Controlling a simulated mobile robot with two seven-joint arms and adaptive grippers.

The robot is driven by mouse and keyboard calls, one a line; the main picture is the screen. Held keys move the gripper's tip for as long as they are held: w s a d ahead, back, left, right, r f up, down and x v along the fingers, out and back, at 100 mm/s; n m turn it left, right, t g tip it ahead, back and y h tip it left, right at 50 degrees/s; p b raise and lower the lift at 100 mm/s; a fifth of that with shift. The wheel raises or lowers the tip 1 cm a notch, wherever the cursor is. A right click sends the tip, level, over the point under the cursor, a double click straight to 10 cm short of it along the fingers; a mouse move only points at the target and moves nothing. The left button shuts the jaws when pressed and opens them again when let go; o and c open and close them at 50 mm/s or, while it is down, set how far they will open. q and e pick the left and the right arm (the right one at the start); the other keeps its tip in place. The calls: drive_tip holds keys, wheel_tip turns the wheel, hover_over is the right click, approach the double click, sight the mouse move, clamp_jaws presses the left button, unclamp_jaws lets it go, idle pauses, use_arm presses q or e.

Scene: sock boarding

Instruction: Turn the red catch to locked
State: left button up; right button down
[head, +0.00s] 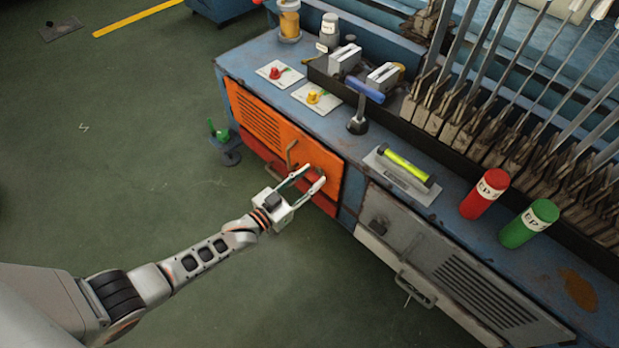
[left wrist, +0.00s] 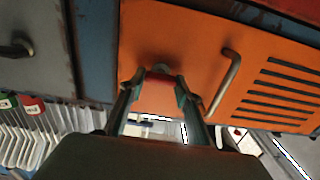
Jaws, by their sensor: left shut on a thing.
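The red catch (left wrist: 159,92) is on the orange door (left wrist: 185,45) in the left wrist view. My left gripper (head: 314,180) reaches the orange door (head: 262,122) near its right edge in the head view. In the left wrist view, the two fingers of my left gripper (left wrist: 160,84) are shut on the red catch, one on each side. The fingers hide its ends, and I cannot read whether it stands at locked. In the head view the gripper covers the catch. My right gripper is in neither view.
A bar handle (left wrist: 228,80) stands out from the orange door close to the gripper. A grey door (head: 400,230) with its own handle is to the right. The bench top (head: 335,125) above carries plates with knobs, a yellow-green tube, and red and green cans. Open floor lies left.

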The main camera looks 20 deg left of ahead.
use_arm(q)
drive_tip(key=o, duration=1.1)
drive_tip(key=v, duration=1.2)
drive_tip(key=shift+r, duration=0.1)
